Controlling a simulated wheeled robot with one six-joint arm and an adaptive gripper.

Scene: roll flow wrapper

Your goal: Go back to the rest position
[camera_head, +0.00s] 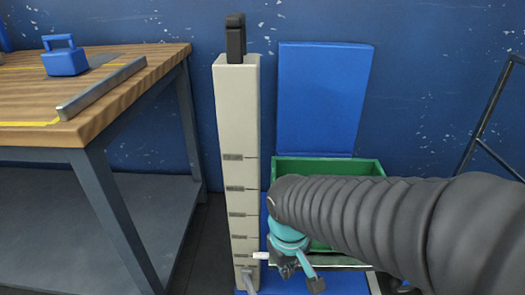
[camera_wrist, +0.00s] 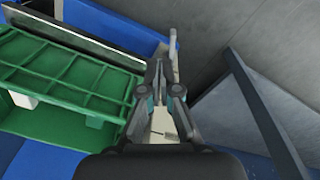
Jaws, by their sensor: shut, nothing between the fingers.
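My gripper (camera_wrist: 160,95) is shut and empty in the wrist view, with its fingers together in the middle of the picture. In the head view my gripper (camera_head: 297,280) hangs at the end of my dark ribbed arm, in front of the green crate (camera_head: 330,166). The arm hides much of the crate. In the wrist view the green crate (camera_wrist: 62,80) lies to the left of the fingers, with its ribbed side showing. I cannot tell whether the gripper touches anything.
A beige column (camera_head: 238,130) with dark marks stands left of my gripper. A blue panel (camera_head: 322,98) rises behind the crate. A wooden workbench (camera_head: 130,75) at the left carries a blue block with a handle (camera_head: 65,57) and a metal bar (camera_head: 102,88). A dark frame (camera_head: 490,110) stands at the right.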

